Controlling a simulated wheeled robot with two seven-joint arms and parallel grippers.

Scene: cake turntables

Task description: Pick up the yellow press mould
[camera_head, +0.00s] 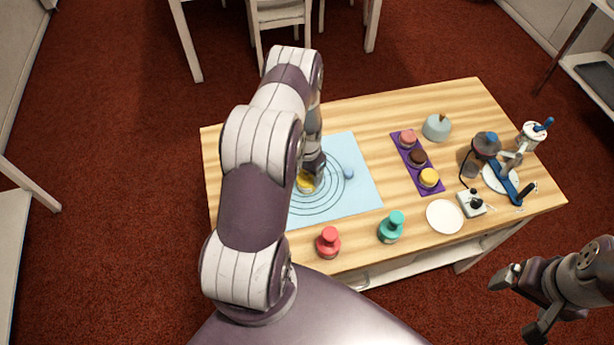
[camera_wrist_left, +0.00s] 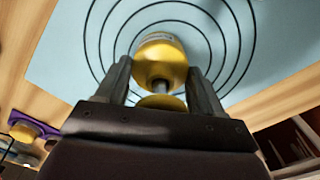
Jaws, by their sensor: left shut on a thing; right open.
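The yellow press mould (camera_head: 305,181) is over the light blue mat (camera_head: 357,160) with its dark circles, at the left of the table, partly hidden by my left arm. In the left wrist view the yellow press mould (camera_wrist_left: 161,57) has a wide yellow body, a grey stem and a yellow knob. My left gripper (camera_wrist_left: 160,80) is shut on it, one finger on each side. My left gripper also shows in the head view (camera_head: 314,168). I cannot tell whether the mould touches the mat. My right gripper (camera_head: 522,304) is open and empty off the table's right front.
A red press mould (camera_head: 329,242) and a teal one (camera_head: 391,227) stand near the front edge. A white plate (camera_head: 444,216), a purple tray (camera_head: 402,152) with three small cakes, a grey-blue domed thing (camera_head: 437,127) and a blue-handled device (camera_head: 508,180) are to the right.

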